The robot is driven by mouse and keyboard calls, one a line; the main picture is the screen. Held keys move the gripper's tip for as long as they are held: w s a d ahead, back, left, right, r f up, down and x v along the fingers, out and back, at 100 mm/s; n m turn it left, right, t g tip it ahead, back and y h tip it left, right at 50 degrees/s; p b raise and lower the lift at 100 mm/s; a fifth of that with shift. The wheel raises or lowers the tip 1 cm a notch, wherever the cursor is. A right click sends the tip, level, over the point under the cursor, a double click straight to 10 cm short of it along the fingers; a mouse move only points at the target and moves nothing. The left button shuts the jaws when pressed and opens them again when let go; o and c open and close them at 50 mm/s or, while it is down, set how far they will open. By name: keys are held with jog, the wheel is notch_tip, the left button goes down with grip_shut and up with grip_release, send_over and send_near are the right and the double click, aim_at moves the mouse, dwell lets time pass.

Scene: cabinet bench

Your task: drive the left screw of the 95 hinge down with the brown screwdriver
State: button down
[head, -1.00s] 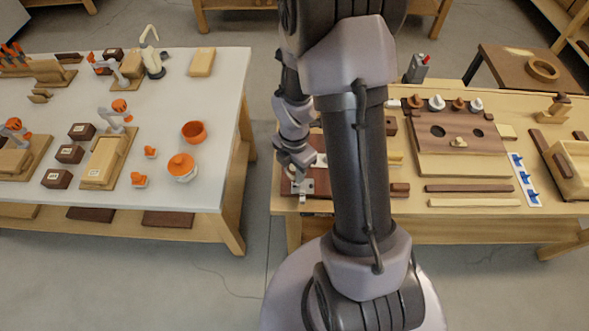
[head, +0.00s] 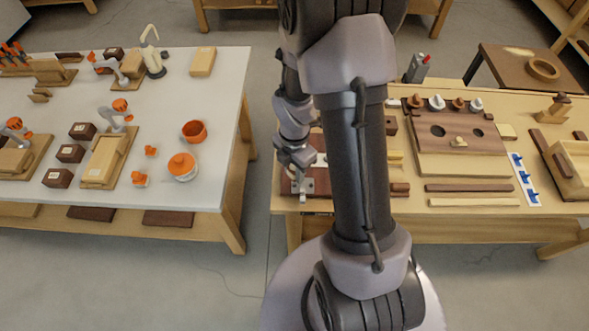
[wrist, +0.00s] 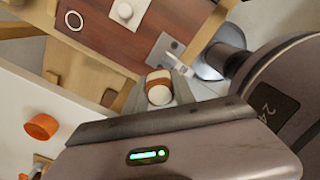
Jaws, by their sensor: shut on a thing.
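My gripper (wrist: 165,92) is shut on the brown screwdriver (wrist: 158,79). Its handle shows end-on in the wrist view, with a brown band and a pale butt. The shaft and tip are hidden behind the handle. In the head view my gripper (head: 298,176) is over the front left of the wooden bench, and the screwdriver cannot be made out. A grey hinge plate (wrist: 175,45) lies on the reddish-brown board just beyond the handle, with a dark round spot on it. It also shows in the head view (head: 306,187). Whether the tip touches a screw is hidden.
A pale tag (wrist: 178,62) is beside the hinge. The white table (head: 225,120) with an orange pot (head: 194,132) stands left, across a floor gap.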

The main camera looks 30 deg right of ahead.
jog(key=shift+f+b, duration=0.35)
jog(key=shift+f, duration=0.05)
dwell(0.5)
jog(key=m, duration=0.5)
jog(key=shift+m, duration=0.3)
jog(key=m, duration=0.5)
jog(key=shift+m, duration=0.3)
jog(key=m, duration=0.4)
jog(key=shift+m, duration=0.4)
jog(key=m, duration=1.2)
jog(key=shift+f+m, duration=0.1)
jog(key=shift+m, duration=0.3)
